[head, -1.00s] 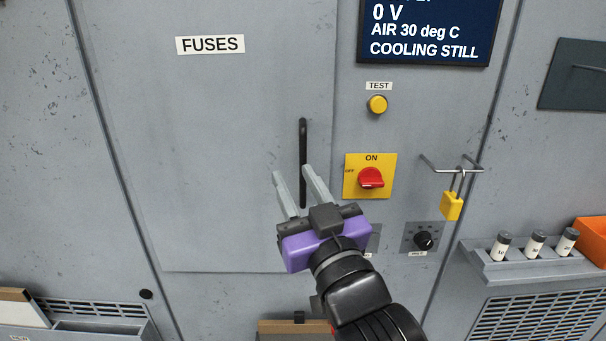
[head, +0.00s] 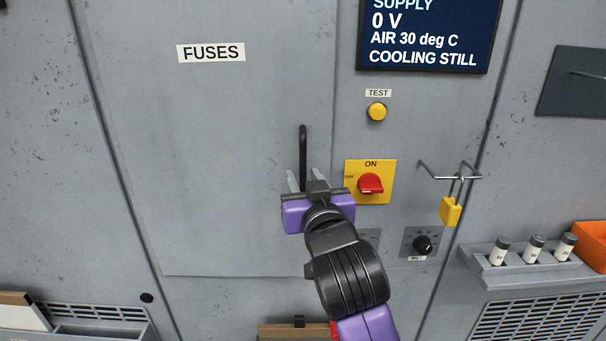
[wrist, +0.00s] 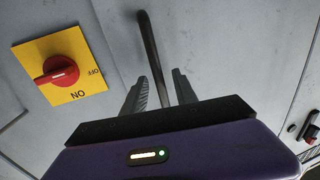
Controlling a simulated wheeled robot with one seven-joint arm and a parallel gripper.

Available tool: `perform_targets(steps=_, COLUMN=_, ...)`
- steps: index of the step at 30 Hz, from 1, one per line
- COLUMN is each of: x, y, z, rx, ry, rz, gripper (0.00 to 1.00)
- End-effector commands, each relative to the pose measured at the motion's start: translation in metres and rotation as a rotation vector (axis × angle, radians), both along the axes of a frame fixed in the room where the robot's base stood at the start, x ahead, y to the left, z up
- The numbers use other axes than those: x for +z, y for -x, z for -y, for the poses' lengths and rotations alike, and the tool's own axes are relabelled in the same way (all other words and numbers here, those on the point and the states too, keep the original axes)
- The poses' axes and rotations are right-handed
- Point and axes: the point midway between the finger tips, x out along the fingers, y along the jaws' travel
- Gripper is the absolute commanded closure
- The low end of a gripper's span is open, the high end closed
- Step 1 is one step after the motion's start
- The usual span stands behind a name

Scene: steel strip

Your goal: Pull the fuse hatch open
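The fuse hatch (head: 215,130) is a large grey panel labelled FUSES, flush with the cabinet face as far as I can see. Its black vertical bar handle (head: 303,148) is near its right edge. My gripper (head: 304,178) is in front of the handle's lower part, fingers pointing at the panel. In the wrist view the handle (wrist: 152,55) runs down between the two separated fingers (wrist: 158,85), with gaps showing beside it. The gripper is open. The handle's lower end is hidden behind the gripper.
Right of the handle are a red rotary switch (head: 370,184) on a yellow plate, a yellow TEST button (head: 376,112) and a yellow padlock (head: 450,211) on a bracket. A display (head: 430,35) reads 0 V. A rack of fuses (head: 535,248) stands at right.

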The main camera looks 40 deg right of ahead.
Motion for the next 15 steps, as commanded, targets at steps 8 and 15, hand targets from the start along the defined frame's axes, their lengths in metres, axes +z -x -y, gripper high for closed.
perform_targets(steps=8, x=0.0, y=-0.0095, z=0.0041, rx=0.001, ry=-0.001, rz=0.0, gripper=0.66)
perform_targets(steps=15, x=-0.0001, y=-0.0092, z=0.004, rx=0.0, ry=-0.001, rz=0.0, gripper=0.85)
